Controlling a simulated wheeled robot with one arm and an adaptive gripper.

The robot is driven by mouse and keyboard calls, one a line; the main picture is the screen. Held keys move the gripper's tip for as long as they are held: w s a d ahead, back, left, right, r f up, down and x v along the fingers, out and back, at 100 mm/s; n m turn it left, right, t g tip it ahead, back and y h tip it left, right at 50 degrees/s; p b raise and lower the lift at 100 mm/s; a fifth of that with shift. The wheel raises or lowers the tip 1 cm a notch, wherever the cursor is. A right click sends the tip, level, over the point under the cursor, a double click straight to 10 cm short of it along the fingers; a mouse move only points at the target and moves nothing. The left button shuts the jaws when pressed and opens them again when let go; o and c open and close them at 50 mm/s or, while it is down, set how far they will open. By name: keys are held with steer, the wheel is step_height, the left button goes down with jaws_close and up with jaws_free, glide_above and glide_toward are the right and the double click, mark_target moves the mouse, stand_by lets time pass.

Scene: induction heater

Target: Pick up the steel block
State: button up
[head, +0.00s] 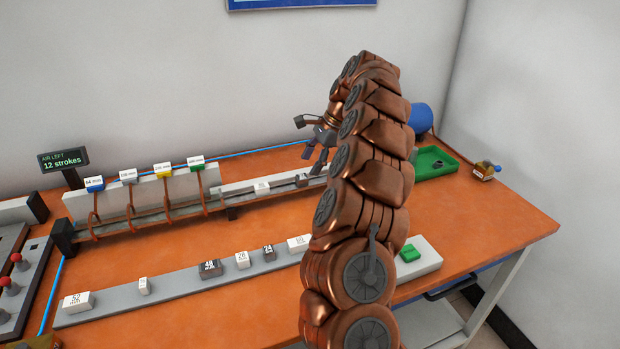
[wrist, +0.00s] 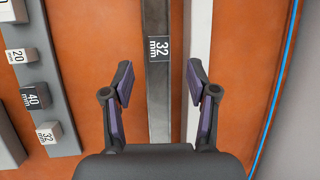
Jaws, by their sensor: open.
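My gripper (head: 308,145) is open and empty over the back strip, at the end of my raised arm. In the wrist view its two fingers (wrist: 159,72) stand apart on either side of the grey channel. A small dark block marked 32 mm (wrist: 159,48) lies in this channel, just beyond the fingertips and between their lines. Its dark face could be steel, but I cannot tell which block is the steel one.
The front rail (head: 180,288) also carries several pale blocks. Copper coils with coloured tags (head: 163,170) stand at the back left. A green tray (head: 433,163) and a white pad with a green button (head: 409,253) are at the right.

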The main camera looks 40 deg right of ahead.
mark_target(303, 177)
steer(key=shift+w+a+f, duration=0.1)
steer(key=shift+a+f, duration=0.25)
steer(key=shift+f, duration=0.25)
steer(key=shift+w+a+f, duration=0.1)
steer(key=shift+a+f, duration=0.25)
steer(key=shift+f, duration=0.25)
steer(key=shift+p+x, duration=0.4)
steer(key=shift+x, duration=0.7)
jaws_close()
